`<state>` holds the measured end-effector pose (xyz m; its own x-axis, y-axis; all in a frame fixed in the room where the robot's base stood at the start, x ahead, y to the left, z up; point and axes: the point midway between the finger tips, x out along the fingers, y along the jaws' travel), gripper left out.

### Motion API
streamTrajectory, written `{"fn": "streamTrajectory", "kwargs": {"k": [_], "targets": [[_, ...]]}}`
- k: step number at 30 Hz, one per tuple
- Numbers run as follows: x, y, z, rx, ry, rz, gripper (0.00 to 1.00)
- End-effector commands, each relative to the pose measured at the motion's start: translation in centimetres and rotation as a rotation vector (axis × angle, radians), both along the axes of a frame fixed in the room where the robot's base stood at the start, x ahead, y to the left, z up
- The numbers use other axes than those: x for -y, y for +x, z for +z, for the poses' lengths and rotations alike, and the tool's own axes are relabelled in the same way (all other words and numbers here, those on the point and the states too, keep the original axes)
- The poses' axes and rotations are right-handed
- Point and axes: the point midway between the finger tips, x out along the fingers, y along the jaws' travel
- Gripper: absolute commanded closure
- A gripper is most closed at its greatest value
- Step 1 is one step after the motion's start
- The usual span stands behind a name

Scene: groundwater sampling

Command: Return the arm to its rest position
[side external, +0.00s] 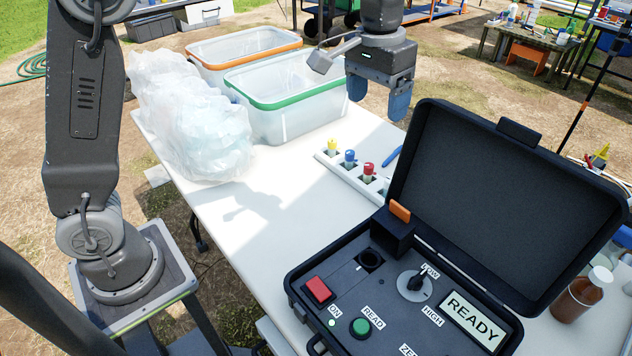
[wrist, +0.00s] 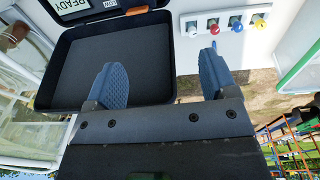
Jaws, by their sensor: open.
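My gripper (side external: 384,100) hangs above the table, fingers pointing down, near the green-rimmed bin and to the left of the open case lid. In the wrist view its two blue fingers (wrist: 164,82) are apart with nothing between them. The black case (side external: 400,290) stands open on the white table (side external: 265,232), its display reading READY. It also shows in the wrist view (wrist: 108,62). A white rack (side external: 345,178) holds several vials with coloured caps, including yellow, blue and red. A blue pen-like item (side external: 392,158) lies beside the rack, partly hidden by the case lid.
A green-rimmed bin (side external: 290,118) and an orange-rimmed bin (side external: 230,62) stand at the table's far end. Clear plastic bags (side external: 190,125) lie along its left edge. The raised lid (side external: 505,200) is a tall obstacle. A brown bottle (side external: 583,295) stands behind it. The table's middle is clear.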

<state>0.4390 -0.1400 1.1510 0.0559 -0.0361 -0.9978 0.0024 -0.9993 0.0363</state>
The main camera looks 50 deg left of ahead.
Motion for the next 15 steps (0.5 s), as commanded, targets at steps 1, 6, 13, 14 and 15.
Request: {"fn": "streamTrajectory", "kwargs": {"k": [1, 6, 13, 14, 15], "targets": [[-1.1, -1.8, 1.1, 0.034, -0.003, 0.003, 0.21], [-4.0, -7.4, 2.8, 0.14, -0.007, 0.006, 0.21], [-7.0, -15.5, 2.0, 0.281, 0.004, 0.007, 0.21], [-7.3, -16.4, 1.7, 0.3, 0.006, 0.007, 0.21], [-7.7, -17.7, 1.2, 0.323, 0.01, 0.007, 0.21]]}}
